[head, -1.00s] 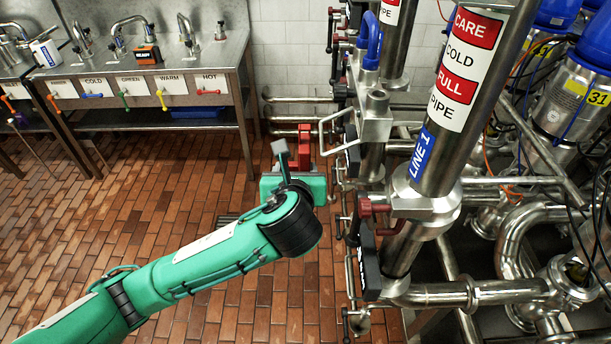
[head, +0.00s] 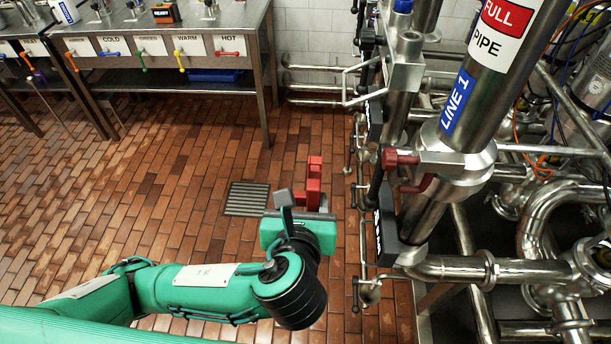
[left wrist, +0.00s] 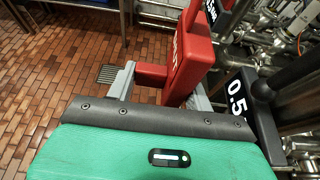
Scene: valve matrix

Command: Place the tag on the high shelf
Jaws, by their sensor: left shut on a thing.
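My left gripper (head: 305,203) is held out over the tiled floor, left of the pipework. It is shut on a red tag (head: 314,182), a blocky piece with light lettering on one face. In the left wrist view the red tag (left wrist: 188,58) stands between the two grey fingers of the gripper (left wrist: 160,90), and its upper part leans right, near the pipes. No high shelf can be made out. My right gripper is not in view.
Steel pipework with a red-handled valve (head: 400,160) and a black block (head: 386,232) stands close to the right. A steel sink bench (head: 160,72) with coloured levers is at the back left. The floor around a drain grate (head: 246,198) is clear.

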